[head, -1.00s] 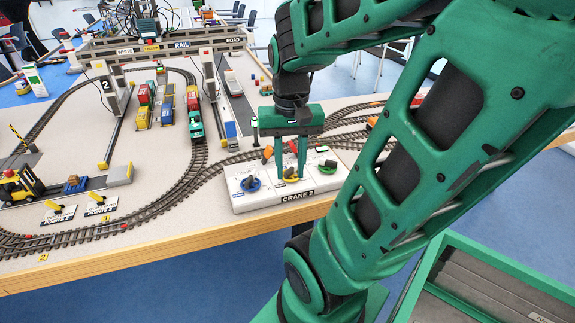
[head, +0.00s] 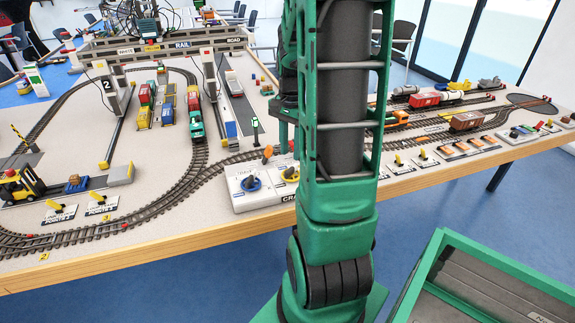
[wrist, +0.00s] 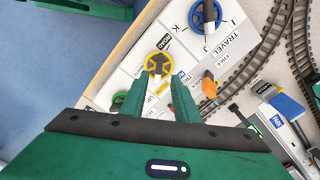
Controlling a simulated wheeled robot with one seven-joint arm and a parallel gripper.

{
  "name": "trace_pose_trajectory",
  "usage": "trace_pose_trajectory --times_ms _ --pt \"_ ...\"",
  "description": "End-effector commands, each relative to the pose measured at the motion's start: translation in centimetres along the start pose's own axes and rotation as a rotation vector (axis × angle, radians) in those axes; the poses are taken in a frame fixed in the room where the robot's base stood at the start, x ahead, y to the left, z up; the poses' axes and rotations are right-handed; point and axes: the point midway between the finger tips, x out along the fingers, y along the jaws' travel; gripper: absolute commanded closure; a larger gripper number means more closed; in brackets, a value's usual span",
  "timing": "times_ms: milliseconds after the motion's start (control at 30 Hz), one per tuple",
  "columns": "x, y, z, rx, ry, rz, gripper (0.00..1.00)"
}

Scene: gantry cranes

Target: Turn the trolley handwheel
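The Crane 2 control panel (head: 240,202) stands at the table's front edge, partly hidden by my arm. In the wrist view, a yellow handwheel (wrist: 158,64) sits on the white panel by a small "ROAD" label. It also shows in the head view (head: 290,174), beside my arm. A blue handwheel (wrist: 205,14) lies by the "TRAVEL" label. A green handwheel (wrist: 118,101) is partly hidden by my left finger. My gripper (wrist: 158,82) is open and empty, its fingertips just short of the yellow handwheel in the picture. I cannot tell their height above it. The head view hides the gripper.
An orange lever (wrist: 208,88) rises from the panel right of my fingers. Curved track (wrist: 262,50) runs behind the panel. A signal post (head: 255,131) stands close behind it. A green-rimmed crate (head: 480,250) stands at front right.

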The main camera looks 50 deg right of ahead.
Motion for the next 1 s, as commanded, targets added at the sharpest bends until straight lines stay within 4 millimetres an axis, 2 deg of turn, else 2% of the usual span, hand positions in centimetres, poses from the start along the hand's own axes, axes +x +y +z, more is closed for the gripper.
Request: trace_pose_trajectory --times_ms 100,333,500,767,800,900,1000 --pt "2.3 0.1 0.1 -0.001 -0.003 0.003 0.72" --pt "5.2 0.1 0.0 0.0 -0.001 0.002 0.72" --pt "6.0 0.1 0.0 -0.001 0.0 0.0 0.72" --pt "6.1 0.1 0.0 -0.001 0.0 0.0 0.72" --pt "6.1 0.1 0.0 -0.001 0.0 0.0 0.77" --pt "6.1 0.1 0.0 -0.001 0.001 0.0 1.0" --pt "6.1 0.0 0.0 -0.001 0.001 -0.001 1.0"
